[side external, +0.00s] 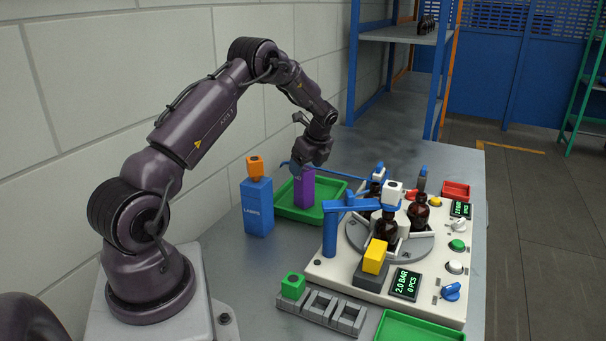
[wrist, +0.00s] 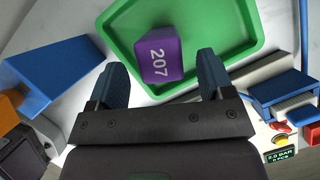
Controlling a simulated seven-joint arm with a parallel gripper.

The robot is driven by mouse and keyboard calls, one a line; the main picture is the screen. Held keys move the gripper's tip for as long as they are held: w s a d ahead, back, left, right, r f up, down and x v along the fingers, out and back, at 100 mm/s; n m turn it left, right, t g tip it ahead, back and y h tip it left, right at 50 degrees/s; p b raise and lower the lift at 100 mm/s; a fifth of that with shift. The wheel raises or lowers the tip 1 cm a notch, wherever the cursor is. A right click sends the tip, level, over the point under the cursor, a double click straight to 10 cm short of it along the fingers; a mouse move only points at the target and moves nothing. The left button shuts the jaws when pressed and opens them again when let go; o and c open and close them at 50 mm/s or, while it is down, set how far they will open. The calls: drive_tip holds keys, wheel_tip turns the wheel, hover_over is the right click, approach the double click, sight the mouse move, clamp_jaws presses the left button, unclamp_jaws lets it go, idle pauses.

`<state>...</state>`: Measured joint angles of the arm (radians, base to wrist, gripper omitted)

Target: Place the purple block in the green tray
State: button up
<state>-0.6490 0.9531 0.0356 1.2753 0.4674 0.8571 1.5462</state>
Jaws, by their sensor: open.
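The purple block (side external: 304,188) stands upright in the green tray (side external: 334,184) at the back of the table. In the wrist view the block (wrist: 161,54) shows the number 207 and lies inside the rim of the tray (wrist: 118,17). My gripper (side external: 300,165) is at the top of the block. In the wrist view its two blue fingers (wrist: 160,80) are spread apart, with the block between and slightly beyond their tips and gaps on both sides. The block's lower end is partly hidden by the tray and by its own top in the wrist view.
A blue LABELS box (side external: 257,208) with an orange piece on top stands left of the tray. A white bottle machine (side external: 325,265) with a blue arm is to the right. A grey rack (side external: 322,310) and another green tray (side external: 415,328) are in front.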

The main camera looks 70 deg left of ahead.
drive_tip(key=w+d+r+n+t, duration=0.2)
drive_tip(key=d+r+n, duration=0.1)
drive_tip(key=d+r, duration=1.1)
drive_tip(key=s+d+r+n+t+h, duration=0.15)
drive_tip(key=s+d+r+n, duration=0.3)
drive_tip(key=d+r, duration=0.5)
drive_tip(key=s+d+n+t+h, duration=0.2)
drive_tip(key=s+d+n+t, duration=0.2)
drive_tip(key=s+d, duration=1)
drive_tip(key=shift+s+d+f+n+h, duration=0.25)
drive_tip(key=shift+s+f+n+h, duration=0.1)
drive_tip(key=shift+s+n, duration=0.55)
